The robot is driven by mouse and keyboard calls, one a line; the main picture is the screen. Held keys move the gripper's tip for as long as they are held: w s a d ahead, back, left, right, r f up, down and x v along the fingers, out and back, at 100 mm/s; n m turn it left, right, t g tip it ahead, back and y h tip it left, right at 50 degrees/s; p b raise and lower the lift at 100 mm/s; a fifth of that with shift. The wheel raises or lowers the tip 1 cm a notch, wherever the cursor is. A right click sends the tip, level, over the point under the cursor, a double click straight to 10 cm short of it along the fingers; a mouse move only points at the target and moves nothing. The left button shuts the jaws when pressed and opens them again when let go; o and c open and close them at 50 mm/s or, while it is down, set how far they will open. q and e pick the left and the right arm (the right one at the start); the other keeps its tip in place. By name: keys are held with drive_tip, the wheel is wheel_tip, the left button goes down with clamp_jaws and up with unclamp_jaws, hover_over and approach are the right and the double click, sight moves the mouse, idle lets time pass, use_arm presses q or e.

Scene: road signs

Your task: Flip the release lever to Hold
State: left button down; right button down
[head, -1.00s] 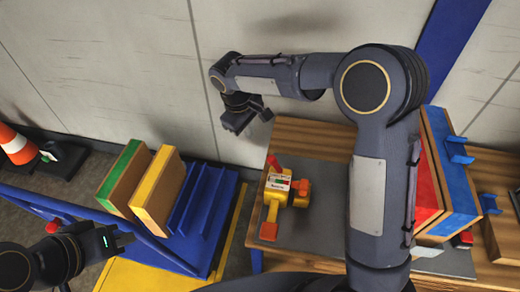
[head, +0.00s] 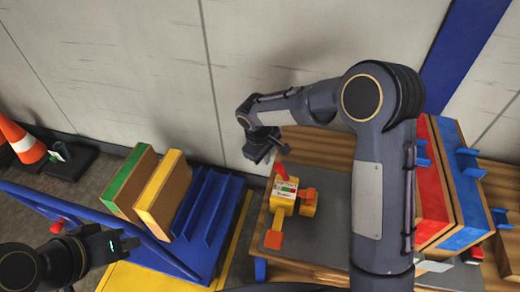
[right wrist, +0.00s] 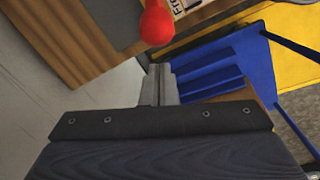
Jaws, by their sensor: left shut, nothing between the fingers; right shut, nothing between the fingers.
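A yellow device (head: 282,205) with a label plate (head: 286,188) stands on a grey mat (head: 325,225) on the wooden table. Its red lever (head: 281,171) sticks up at the back. Orange parts (head: 273,240) show at its front and right. My right gripper (head: 266,156) is shut and empty, just behind and left of the lever's top. In the right wrist view, the lever's red round knob (right wrist: 156,26) lies just beyond the shut fingertips (right wrist: 160,75); I cannot tell whether they touch. My left gripper (head: 130,244) is shut and empty at the left.
A blue rack (head: 213,225) holds boards with green and yellow edges (head: 165,190) left of the table. Red and blue boards (head: 450,190) stand on the table at the right. An orange and white cone (head: 22,143) is far left. The wall is close behind.

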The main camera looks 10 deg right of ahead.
drive_tip(key=shift+s+d+r, duration=0.25)
drive_tip(key=shift+s+d, duration=0.1)
drive_tip(key=shift+s, duration=0.15)
drive_tip(key=shift+s+d+r, duration=0.25)
drive_tip(key=shift+s+d, duration=0.05)
drive_tip(key=shift+s, duration=0.15)
